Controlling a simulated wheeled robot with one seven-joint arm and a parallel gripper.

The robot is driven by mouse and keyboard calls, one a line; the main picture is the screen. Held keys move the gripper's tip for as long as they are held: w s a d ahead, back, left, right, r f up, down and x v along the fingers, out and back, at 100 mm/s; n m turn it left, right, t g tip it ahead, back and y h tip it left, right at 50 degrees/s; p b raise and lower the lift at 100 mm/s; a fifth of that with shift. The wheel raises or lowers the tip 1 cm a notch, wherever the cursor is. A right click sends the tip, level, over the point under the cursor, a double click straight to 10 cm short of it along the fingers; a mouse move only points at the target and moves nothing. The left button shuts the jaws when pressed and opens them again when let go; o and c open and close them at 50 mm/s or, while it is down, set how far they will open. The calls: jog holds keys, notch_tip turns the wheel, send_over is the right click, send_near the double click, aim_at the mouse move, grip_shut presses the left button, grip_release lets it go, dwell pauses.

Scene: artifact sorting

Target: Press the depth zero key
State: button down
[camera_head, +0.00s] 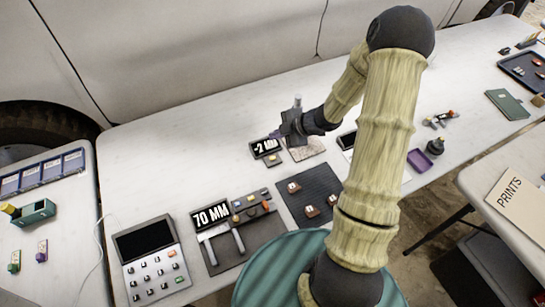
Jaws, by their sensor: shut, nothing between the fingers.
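A small dark readout box (266,147) showing "-2 MM" stands near the back edge of the long white table. A small yellowish key (271,160) sits at its front; I cannot read a label on it. My gripper (284,132) is shut and empty. It hangs just right of and behind the readout, apart from the key as far as I can tell. Its fingertips are small and partly hidden by the gripper body. A speckled slab (306,150) lies beside the readout, below my wrist.
A "70 MM" display (211,215) stands on a tool mat, beside a keypad console (150,256). A dark mat (309,190) holds several small pieces. A purple tray (420,160) lies right of my arm. A white vehicle stands behind the table.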

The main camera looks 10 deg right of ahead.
jog(key=shift+f+b, duration=3.75)
jog(key=shift+f, duration=0.55)
jog(key=shift+f, duration=0.35)
jog(key=shift+f+b, duration=0.35)
jog(key=shift+b, duration=0.1)
jog(key=shift+r+p, duration=0.8)
jog(key=shift+p, duration=0.05)
notch_tip(320, 180, up, 5)
jog(key=p, duration=0.5)
